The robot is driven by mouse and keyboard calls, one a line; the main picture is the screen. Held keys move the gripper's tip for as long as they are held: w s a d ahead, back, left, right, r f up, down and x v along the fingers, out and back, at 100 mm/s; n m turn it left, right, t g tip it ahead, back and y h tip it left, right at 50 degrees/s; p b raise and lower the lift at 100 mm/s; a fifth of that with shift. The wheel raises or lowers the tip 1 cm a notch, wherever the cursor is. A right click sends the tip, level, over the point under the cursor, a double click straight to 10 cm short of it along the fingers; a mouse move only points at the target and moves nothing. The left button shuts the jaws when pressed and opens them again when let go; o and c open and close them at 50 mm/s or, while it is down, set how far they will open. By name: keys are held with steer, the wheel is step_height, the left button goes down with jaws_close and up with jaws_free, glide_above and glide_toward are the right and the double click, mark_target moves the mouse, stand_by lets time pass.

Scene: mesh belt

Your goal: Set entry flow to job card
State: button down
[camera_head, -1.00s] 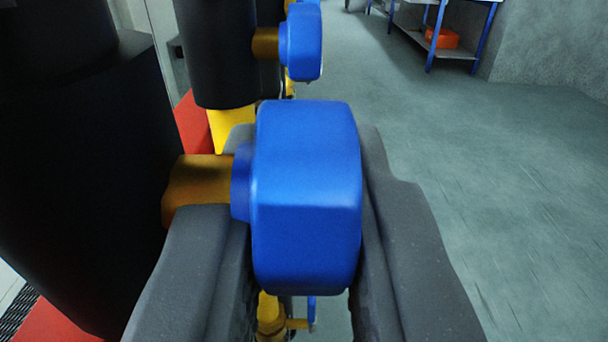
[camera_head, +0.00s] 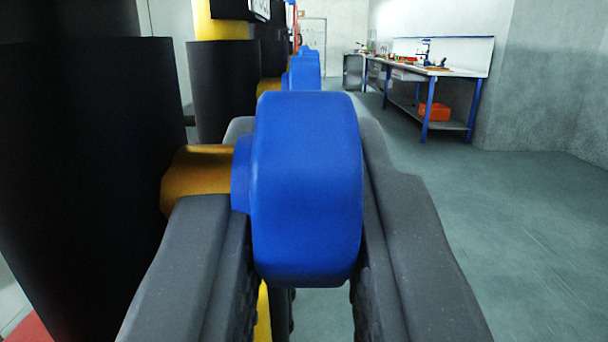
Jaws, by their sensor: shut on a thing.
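A blue valve handle (camera_head: 306,190) fills the middle of the view, on a brass stem (camera_head: 195,180) that comes out of a black insulated pipe (camera_head: 80,180) on the left. My gripper (camera_head: 305,245) is shut on the blue handle, with one dark grey finger on each side of it. More blue handles (camera_head: 304,72) of the same kind show in a row behind it. No job card or flow reading can be made out.
More black pipes (camera_head: 225,90) stand in a row on the left. At the back right is a workbench (camera_head: 440,70) with blue legs and an orange bin (camera_head: 434,111) on its lower shelf. The grey floor (camera_head: 520,220) on the right is clear.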

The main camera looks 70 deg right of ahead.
steer(key=c, duration=1.6)
jaws_free()
steer(key=shift+f, duration=0.1)
steer(key=shift+c, duration=0.2)
steer(key=shift+a, duration=0.1)
steer(key=b+v, duration=0.1)
steer(key=v, duration=1.2)
steer(key=shift+a+b, duration=0.35)
steer(key=shift+b, duration=0.05)
steer(key=shift+s+f, duration=0.1)
